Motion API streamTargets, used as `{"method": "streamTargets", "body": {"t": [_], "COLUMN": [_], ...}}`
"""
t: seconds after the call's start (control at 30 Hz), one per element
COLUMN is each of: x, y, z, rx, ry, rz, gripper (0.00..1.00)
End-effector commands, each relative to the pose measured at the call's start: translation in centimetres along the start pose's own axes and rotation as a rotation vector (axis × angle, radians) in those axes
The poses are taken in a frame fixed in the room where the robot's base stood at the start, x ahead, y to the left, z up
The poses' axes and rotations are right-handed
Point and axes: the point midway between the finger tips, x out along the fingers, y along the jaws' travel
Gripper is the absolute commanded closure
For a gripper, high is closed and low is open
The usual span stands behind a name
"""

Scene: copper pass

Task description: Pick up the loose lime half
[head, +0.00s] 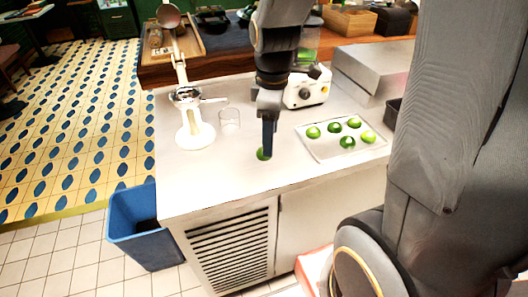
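The loose lime half (261,155) lies on the pale counter near its front edge, left of the white tray. It is green and partly hidden behind my gripper. My gripper (267,153) points straight down, with its fingertips at the lime half. I see the fingers almost edge-on, so I cannot tell whether they are open or closed on it. The white tray (318,153) to the right holds several other green lime halves, spaced apart.
A white citrus press (196,134) and a clear glass (230,121) stand to the left. A white blender base (307,91) stands behind my gripper. A blue bin (146,236) is on the floor at left. The counter's front left is clear.

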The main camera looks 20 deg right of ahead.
Motion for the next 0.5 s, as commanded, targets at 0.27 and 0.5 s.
{"method": "streamTargets", "body": {"t": [0.27, 0.5], "x": [-0.4, -0.1], "y": [2.9, 3.5], "z": [-1.2, -1.4], "rx": [-0.526, -0.682], "ry": [-0.009, -0.009], "rz": [-0.036, -0.051], "gripper": [0.41, 0.41]}}
